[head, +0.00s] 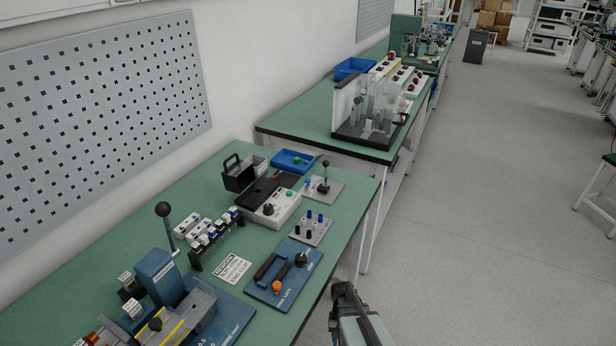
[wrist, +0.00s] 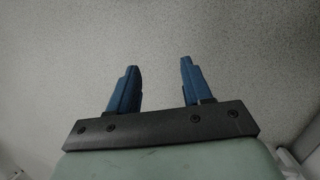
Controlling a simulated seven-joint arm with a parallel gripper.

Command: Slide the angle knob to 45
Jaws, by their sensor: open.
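My gripper (head: 343,290) is at the bottom of the head view, right of the near table and over the floor side. In the wrist view its two blue fingers (wrist: 160,68) are apart, with only grey floor between and beyond them. A blue machine (head: 160,275) at the lower left has a black ball lever and a dark knob (head: 155,324). I cannot tell which knob is the angle knob; no angle marks are readable.
The green table (head: 205,178) also holds a white sign (head: 233,268), a rack of switches (head: 215,238), a white control box (head: 272,210), a post plate (head: 311,228) and a joystick plate (head: 323,187). A second table stands behind. The floor (head: 470,250) on the right is clear.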

